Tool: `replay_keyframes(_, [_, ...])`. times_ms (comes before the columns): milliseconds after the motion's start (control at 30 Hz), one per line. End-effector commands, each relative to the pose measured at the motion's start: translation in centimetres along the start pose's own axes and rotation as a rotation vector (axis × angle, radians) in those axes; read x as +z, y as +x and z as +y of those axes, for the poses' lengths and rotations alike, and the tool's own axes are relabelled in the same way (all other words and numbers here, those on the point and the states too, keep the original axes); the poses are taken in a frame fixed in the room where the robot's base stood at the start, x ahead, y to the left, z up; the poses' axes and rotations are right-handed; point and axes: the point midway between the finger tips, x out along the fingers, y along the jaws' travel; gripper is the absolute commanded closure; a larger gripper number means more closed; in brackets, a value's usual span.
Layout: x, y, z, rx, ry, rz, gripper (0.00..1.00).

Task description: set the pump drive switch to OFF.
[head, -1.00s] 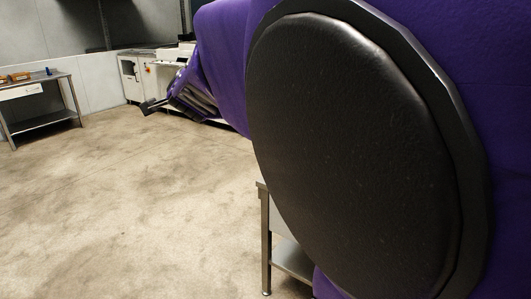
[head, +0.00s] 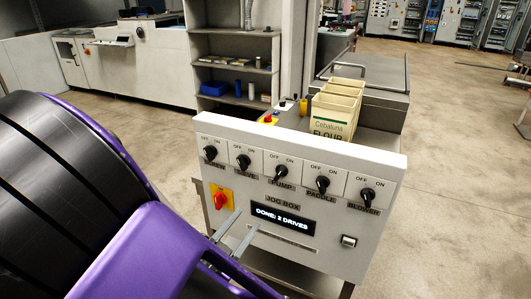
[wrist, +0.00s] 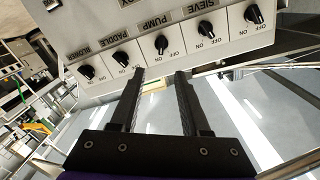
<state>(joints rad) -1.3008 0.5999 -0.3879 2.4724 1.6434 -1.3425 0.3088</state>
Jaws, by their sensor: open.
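The pump switch (head: 283,172) is a black rotary knob, third of the row on a white jog box panel (head: 330,262). OFF is printed at its upper left and ON at its upper right. I cannot clearly tell which its pointer faces. In the wrist view the panel is upside down and the pump knob (wrist: 161,44) is just beyond the fingertips, between them in the picture. My gripper (wrist: 160,75) is open and empty, not touching the knob. In the head view my gripper (head: 248,219) is in front of the panel, below and left of the pump knob.
The sieve knob (head: 243,161) and paddle knob (head: 322,183) flank it closely; the blower knob (head: 368,195) is at the right. A red emergency button (head: 220,200) is lower left. The display (head: 283,219) reads "DONE: 2 DRIVES". Flour bags (head: 335,110) stand behind the panel.

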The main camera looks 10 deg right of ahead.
Motion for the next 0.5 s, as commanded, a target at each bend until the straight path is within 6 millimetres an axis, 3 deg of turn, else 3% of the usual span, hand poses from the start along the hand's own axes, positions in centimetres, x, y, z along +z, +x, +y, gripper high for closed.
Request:
replay_keyframes(167, [-0.2, 0.2, 0.0, -0.020, -0.037, 0.015, 0.54])
replay_keyframes(500, [-0.2, 6.7, -0.1, -0.016, -0.035, 0.017, 0.54])
